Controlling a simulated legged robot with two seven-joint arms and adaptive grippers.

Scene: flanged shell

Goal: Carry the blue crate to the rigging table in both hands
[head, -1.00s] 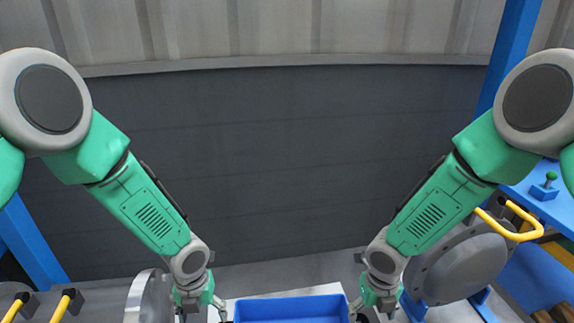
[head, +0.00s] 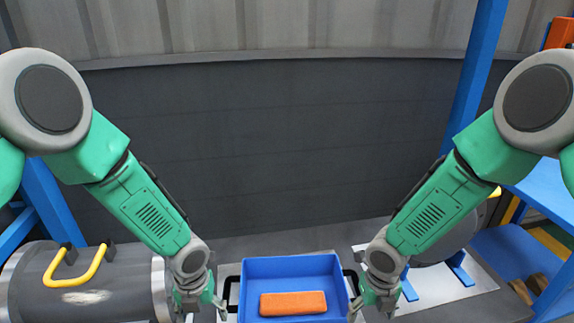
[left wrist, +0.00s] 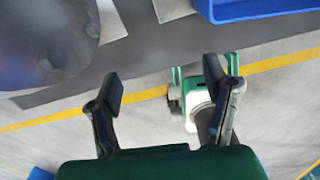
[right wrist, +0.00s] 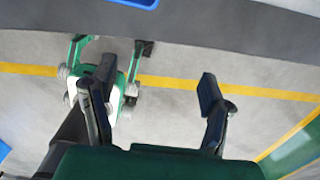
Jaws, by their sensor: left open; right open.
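The blue crate (head: 290,268) sits at the bottom middle of the head view, with an orange block (head: 293,303) inside and a dark handle on each side. My left gripper (head: 200,312) is open and empty, left of the crate's left handle (head: 228,293). My right gripper (head: 372,312) is open beside the right handle (head: 353,283); contact there cannot be told. A blue crate edge shows in the left wrist view (left wrist: 265,9) and the right wrist view (right wrist: 138,3), beyond the open fingers. I cannot tell which surface is the rigging table.
A grey cylinder with a yellow handle (head: 78,268) lies to the left. A grey round flange (head: 450,240) on blue supports stands to the right on a pale plate. A blue bench (head: 545,187) and blue post (head: 472,75) are further right. A dark wall stands behind.

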